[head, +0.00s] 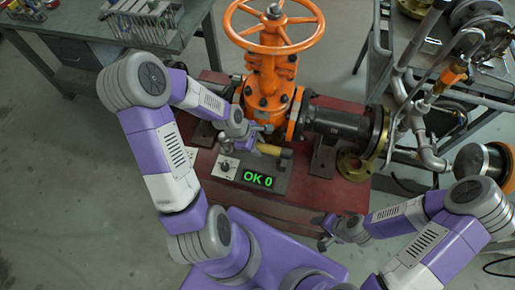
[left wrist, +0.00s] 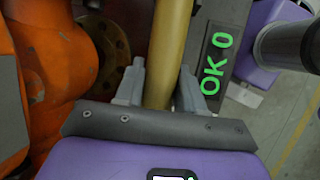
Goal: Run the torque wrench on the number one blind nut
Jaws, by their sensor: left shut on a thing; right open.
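The orange gate valve (head: 268,95) with its handwheel (head: 275,25) stands on a dark red base. My left gripper (head: 258,146) is beside the valve's lower front, shut on the yellow torque wrench (head: 272,150). In the left wrist view the wrench's yellow bar (left wrist: 168,50) runs between the two grey fingers (left wrist: 158,88), with the orange valve body (left wrist: 50,65) close on the left. The wrench's working end is not clear, and I cannot tell which nut is number one. My right gripper (head: 328,232) is open and empty near the base's front right corner.
A grey unit with a green "OK 0" display (head: 257,179) sits in front of the valve. A black pipe (head: 340,122) with a brass flange (head: 353,165) runs right. A cluttered cart (head: 480,75) is at the right; a bench (head: 150,35) is at the back left.

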